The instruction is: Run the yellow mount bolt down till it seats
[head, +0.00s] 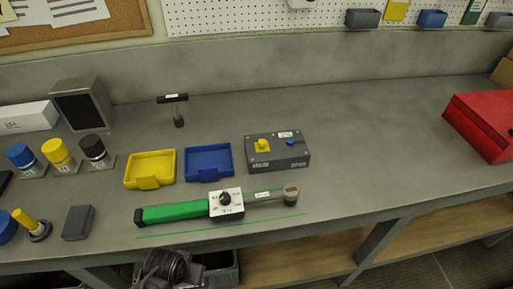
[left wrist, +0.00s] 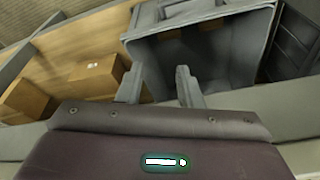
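The dark grey turret plate block (head: 289,162) lies on the bench right of centre in the head view. The yellow mount bolt (head: 262,145) stands at its left on top, and a blue bolt (head: 290,142) is at its right. I cannot tell how deep the yellow bolt sits. A green-handled wrench (head: 172,212) with a white dial box (head: 226,203) and a round head (head: 291,195) lies in front of the block. My left gripper (left wrist: 160,87) is open and empty in the left wrist view, facing a grey bin below the bench. My right gripper is not in view.
A yellow tray (head: 150,184) and a blue tray (head: 188,181) lie left of the block. A T-handled tool (head: 172,98) stands behind them. Coloured canisters stand far left. A red case (head: 480,125) is far right. The bench right of the block is clear.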

